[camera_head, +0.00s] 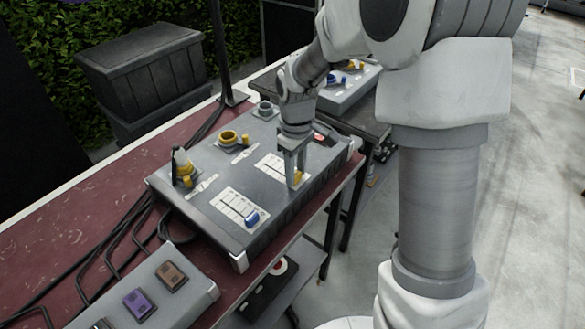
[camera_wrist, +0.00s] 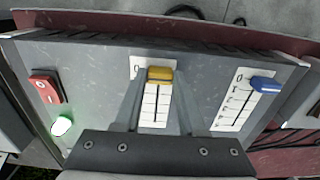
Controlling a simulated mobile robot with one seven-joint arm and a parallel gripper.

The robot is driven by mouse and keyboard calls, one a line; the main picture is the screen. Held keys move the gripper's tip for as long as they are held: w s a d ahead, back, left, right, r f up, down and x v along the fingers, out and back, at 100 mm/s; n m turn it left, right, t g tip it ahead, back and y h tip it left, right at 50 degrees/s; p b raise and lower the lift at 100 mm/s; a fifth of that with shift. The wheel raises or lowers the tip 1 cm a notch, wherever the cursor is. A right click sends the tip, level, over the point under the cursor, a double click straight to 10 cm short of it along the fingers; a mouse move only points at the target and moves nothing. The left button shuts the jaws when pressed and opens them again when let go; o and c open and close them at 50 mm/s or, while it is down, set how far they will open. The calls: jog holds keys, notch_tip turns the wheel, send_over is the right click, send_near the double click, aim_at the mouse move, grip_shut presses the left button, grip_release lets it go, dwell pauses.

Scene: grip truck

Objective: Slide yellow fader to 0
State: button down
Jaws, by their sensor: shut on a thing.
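The yellow fader (camera_wrist: 160,74) sits on a white scale plate (camera_wrist: 154,105) on the grey control box. It is at the end of its scale farthest from my palm in the wrist view, level with a mark that looks like 0. My gripper (camera_wrist: 159,82) is shut on it, with one finger at each side. In the head view, my gripper (camera_head: 295,178) reaches down from above to the front end of the right-hand scale, and the yellow fader (camera_head: 298,177) shows partly at the fingertips.
A blue fader (camera_wrist: 265,84) stands on a neighbouring scale, clear of my fingers. A red switch (camera_wrist: 46,88) and a lit green button (camera_wrist: 62,126) are on the other side. Yellow connectors (camera_head: 184,172) and black cables (camera_head: 128,232) lie toward the left of the box.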

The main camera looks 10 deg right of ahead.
aim_at(298, 176)
jog(key=shift+c, duration=2.4)
grip_release()
jog(key=shift+s+d, duration=0.15)
jog(key=shift+d, duration=0.05)
notch_tip(298, 176, up, 18)
jog(key=p, duration=0.2)
jog(key=shift+f, duration=0.25)
jog(key=s+d+r+m+t, duration=0.1)
jog(key=s+d+m+t, duration=0.1)
jog(key=s, duration=0.8)
jog(key=s+d+r+m+t, duration=0.1)
jog(key=s+d+m+t, duration=0.2)
jog(key=s+m, duration=0.4)
jog(key=s+d, duration=0.1)
jog(key=s, duration=0.3)
jog(key=shift+s+d+r+t, duration=0.15)
jog(key=shift+d+r+t, duration=0.15)
jog(key=shift+r, duration=0.1)
